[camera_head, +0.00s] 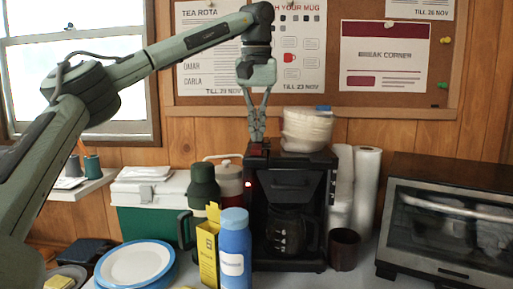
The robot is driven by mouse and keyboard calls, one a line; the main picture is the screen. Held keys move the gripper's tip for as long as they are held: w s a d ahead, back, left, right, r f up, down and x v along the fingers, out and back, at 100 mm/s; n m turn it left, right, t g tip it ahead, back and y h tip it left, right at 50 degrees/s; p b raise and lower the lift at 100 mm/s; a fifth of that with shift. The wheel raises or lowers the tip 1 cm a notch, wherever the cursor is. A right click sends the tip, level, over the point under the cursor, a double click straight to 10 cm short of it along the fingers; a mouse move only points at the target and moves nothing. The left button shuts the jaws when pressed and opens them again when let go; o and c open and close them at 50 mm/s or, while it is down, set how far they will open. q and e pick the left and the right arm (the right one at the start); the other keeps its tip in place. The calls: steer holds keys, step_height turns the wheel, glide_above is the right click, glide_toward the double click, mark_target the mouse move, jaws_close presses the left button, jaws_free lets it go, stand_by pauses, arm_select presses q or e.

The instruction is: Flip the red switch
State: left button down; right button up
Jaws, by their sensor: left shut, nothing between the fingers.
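A black coffee maker (266,170) stands on the counter with a glass carafe (289,232) in it. A small dark red part, which looks like the red switch (255,150), shows on the top left of the coffee maker. My left gripper (257,139) points down from above, shut and empty. Its fingertips are at or just above the red switch and partly hide it. I cannot tell whether they touch, or which way the switch is set. A small red light (248,184) glows on the coffee maker's front left edge. My right gripper is not in view.
Stacked paper filters (307,130) sit on the coffee maker, right of my gripper. A blue bottle (235,250), yellow carton (207,252) and dark green flask (203,185) stand at its left. A brown cup (344,249), paper rolls (366,190) and a toaster oven (450,225) are at right.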

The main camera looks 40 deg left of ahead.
mark_target(257, 145)
arm_select(q)
steer(key=shift+f, duration=0.7)
steer(key=shift+r, duration=0.1)
step_height(257, 145, up, 3)
steer(key=shift+f+p, duration=0.15)
steer(key=shift+p, duration=0.8)
steer(key=shift+r, duration=2.1)
